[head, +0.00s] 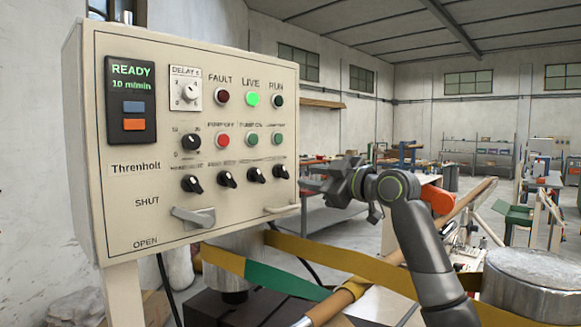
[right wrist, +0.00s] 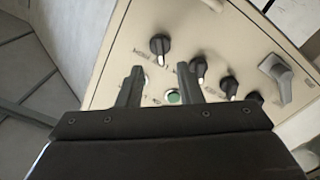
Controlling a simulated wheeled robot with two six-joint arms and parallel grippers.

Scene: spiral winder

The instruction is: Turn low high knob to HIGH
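A beige control panel (head: 150,215) stands at the left in the head view. Its lower row holds several black knobs with white pointer marks. Their small labels are unreadable, so I cannot tell which is the low high knob. The rightmost knob (head: 280,172) is nearest my right gripper (head: 308,180), which is just right of the panel, fingers pointing left. In the right wrist view my right gripper (right wrist: 159,73) is open and empty. That same knob (right wrist: 160,45) appears beyond the gap between its fingertips, apparently not touched. My left gripper is not in view.
A grey lever (head: 193,217) and a pale handle (head: 282,209) stick out below the knobs. Round buttons and lamps sit above them. A yellow and green band (head: 265,278) runs below the panel. A metal cylinder (head: 535,280) stands at the lower right.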

